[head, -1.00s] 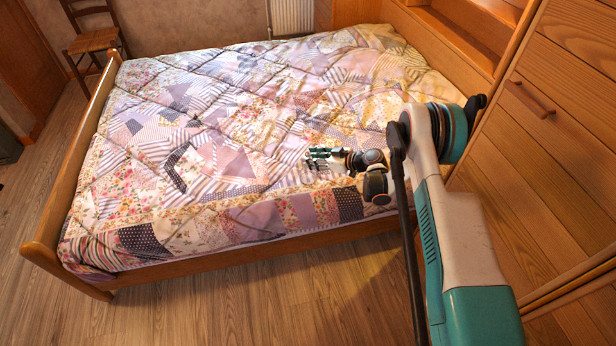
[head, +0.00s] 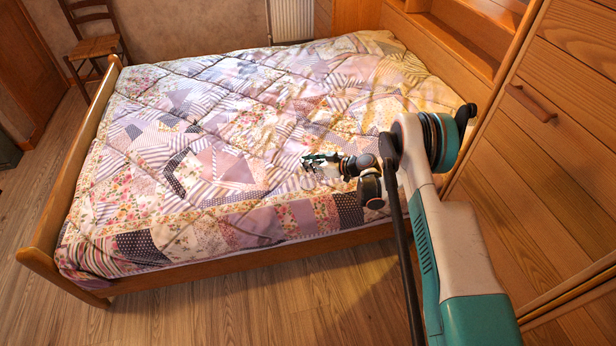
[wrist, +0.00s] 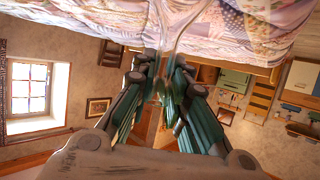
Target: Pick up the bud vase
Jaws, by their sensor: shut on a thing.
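The bud vase (wrist: 183,22) is clear glass and shows at the top of the wrist view, its narrow part between my fingers. My gripper (wrist: 160,68) has its green-and-grey fingers closed on this narrow part. In the head view my gripper (head: 309,161) is over the near right part of the bed. The vase is hard to make out there because the glass is see-through. I cannot tell from these views whether the vase touches the quilt.
The bed (head: 190,150) has a patchwork quilt and a wooden footboard (head: 75,185) at left. A wooden cabinet (head: 555,130) stands close on the right, beside my arm. A chair (head: 95,45) stands at the back left. The floor (head: 230,305) in front is clear.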

